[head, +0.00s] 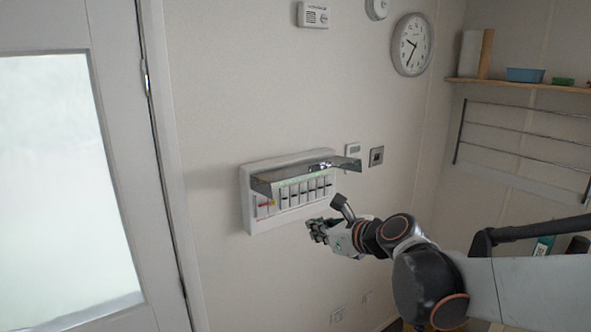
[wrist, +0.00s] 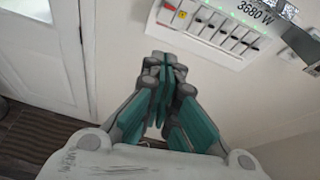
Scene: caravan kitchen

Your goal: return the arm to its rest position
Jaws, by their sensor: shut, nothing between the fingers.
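My gripper (head: 318,230) is shut and empty, out in front of the wall at the end of my extended arm. It is just below the right part of a white breaker panel (head: 247,207), whose cover (head: 310,176) is lifted open. In the wrist view the shut fingers (wrist: 168,72) point toward the wall below the panel (wrist: 205,27). The panel shows a row of dark switches, a red and a yellow part at its left, and a display reading 3680 W. I cannot tell whether the fingers touch anything.
A white door (head: 120,150) with a bright pane stands at the left. A clock (head: 411,45) hangs above. A shelf (head: 520,85) and a rail rack (head: 520,135) are on the right wall. Small wall plates (head: 376,156) sit right of the panel.

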